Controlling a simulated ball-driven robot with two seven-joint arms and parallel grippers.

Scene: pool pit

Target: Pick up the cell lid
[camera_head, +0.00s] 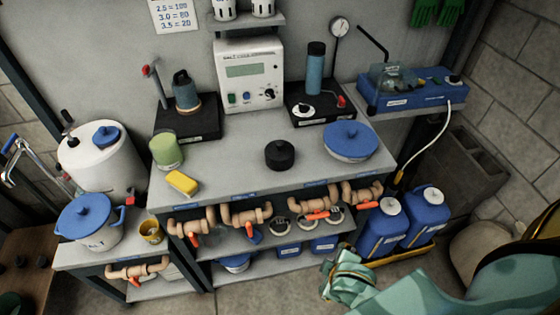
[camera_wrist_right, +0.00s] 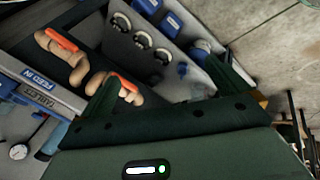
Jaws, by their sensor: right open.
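A black round lid with a raised knob (camera_head: 280,154), which looks like the cell lid, sits flat on the grey bench (camera_head: 222,166), near the middle of its front half. My right arm comes in from the lower right in the head view, with its hand end (camera_head: 346,278) low in front of the bench, below and right of the lid. In the right wrist view my right gripper (camera_wrist_right: 162,75) has its two dark green fingers spread, with nothing held between them. The lid cannot be made out in that view. My left gripper is not in view.
A wide blue lid (camera_head: 347,140) sits right of the black lid, a yellow sponge (camera_head: 182,183) and green cup (camera_head: 166,150) to its left. The control box (camera_head: 249,75) stands behind. Pipes with orange handles (camera_head: 318,215) line the bench front. Blue jugs (camera_head: 382,228) stand lower right.

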